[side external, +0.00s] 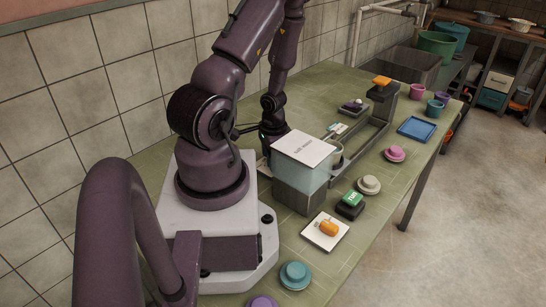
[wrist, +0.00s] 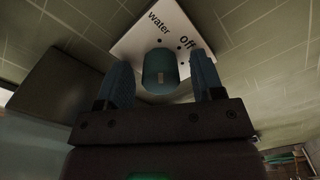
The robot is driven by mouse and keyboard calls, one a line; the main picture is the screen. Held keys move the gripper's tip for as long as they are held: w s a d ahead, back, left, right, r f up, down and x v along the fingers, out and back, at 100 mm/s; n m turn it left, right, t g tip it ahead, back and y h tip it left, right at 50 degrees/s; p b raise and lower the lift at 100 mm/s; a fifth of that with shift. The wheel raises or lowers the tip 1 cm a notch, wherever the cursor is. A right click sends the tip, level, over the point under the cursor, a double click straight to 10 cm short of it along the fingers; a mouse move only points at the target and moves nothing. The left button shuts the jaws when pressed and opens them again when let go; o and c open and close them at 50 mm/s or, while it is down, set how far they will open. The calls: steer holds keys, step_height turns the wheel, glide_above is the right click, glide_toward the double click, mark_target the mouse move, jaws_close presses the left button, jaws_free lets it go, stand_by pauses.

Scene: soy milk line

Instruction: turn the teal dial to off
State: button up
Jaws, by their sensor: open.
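The teal dial (wrist: 160,76) stands on a white plate (wrist: 130,46) in the wrist view. The plate reads "water" at its upper left and "off" at its right. A small pale mark shows on the dial's near side; I cannot tell which setting it is at. My gripper (wrist: 161,84) is open, with one blue finger on each side of the dial. A gap shows between the dial and each finger. In the side external view my arm reaches down behind the soy mixer box, which hides the gripper's fingers. I cannot make out the teal dial there.
The soy mixer box (side external: 303,163) stands close beside my gripper. An orange knob (side external: 329,228) on a white plate, a green button (side external: 351,198) and several lidded cups or dishes sit nearer the front. A blue tray (side external: 417,129) lies at the right. Tiled wall runs behind the bench.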

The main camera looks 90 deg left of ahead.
steer(key=c, duration=0.9)
steer(key=shift+m, duration=0.4)
steer(key=m, duration=0.8)
steer(key=shift+m, duration=0.4)
steer(key=o, duration=0.9)
steer(key=shift+r, duration=0.1)
